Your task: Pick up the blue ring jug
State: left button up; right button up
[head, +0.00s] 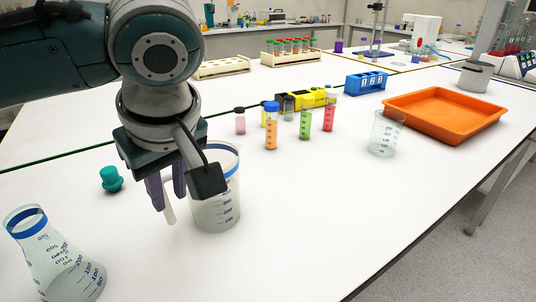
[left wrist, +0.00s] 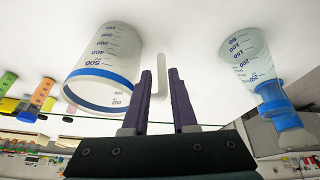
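The blue ring jug (head: 217,208) is a clear beaker-like jug with blue scale marks and a blue band near its rim. It stands upright on the white bench, its upper left partly hidden by my arm. In the left wrist view the jug (left wrist: 104,62) is at the left and its pale handle (left wrist: 161,77) shows at the purple fingertips. My left gripper (head: 167,190) is open, with its fingers either side of the handle in that view. Whether they touch it I cannot tell. My right gripper is not in view.
A conical flask (head: 62,262) with a blue band stands at the front left, near a teal stopper (head: 111,179). Sample bottles (head: 271,128), a small beaker (head: 384,134) and an orange tray (head: 440,118) lie to the right. The bench front is clear.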

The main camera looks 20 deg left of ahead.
aim_at(167, 204)
pick_arm(q)
jog(key=x, duration=0.5)
jog(key=shift+a+b, duration=0.3)
jog(key=shift+a, duration=0.05)
grip_shut()
jog(key=shift+r, duration=0.1)
dwell(0.9)
